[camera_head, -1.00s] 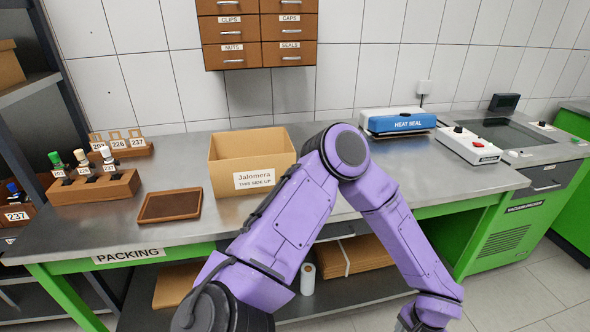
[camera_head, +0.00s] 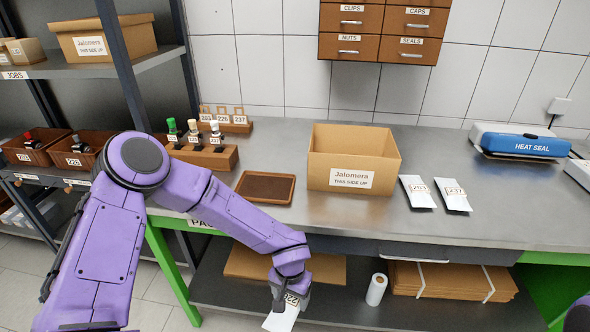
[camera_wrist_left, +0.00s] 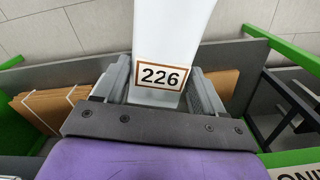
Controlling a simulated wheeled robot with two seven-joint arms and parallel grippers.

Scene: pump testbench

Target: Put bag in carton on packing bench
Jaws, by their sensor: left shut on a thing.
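My left gripper (camera_head: 288,291) is shut on a white bag (camera_head: 281,318) with a tag reading 226. It holds the bag in front of the bench, below the bench top and beside the lower shelf. In the left wrist view the white bag (camera_wrist_left: 172,32) stands between the two fingers (camera_wrist_left: 160,88), its tag facing the camera. The open-topped cardboard carton (camera_head: 360,206) sits on the packing bench (camera_head: 450,222), up and right of the gripper, labelled Jalomera. Its floor is hidden by the front wall. My right gripper is out of view.
Two white bags, tagged 203 (camera_head: 417,203) and 237 (camera_head: 452,206), lie right of the carton. A brown tray (camera_head: 266,188) and a wooden block with small bottles (camera_head: 205,155) stand left of it. A blue heat sealer (camera_head: 526,146) is at the back right.

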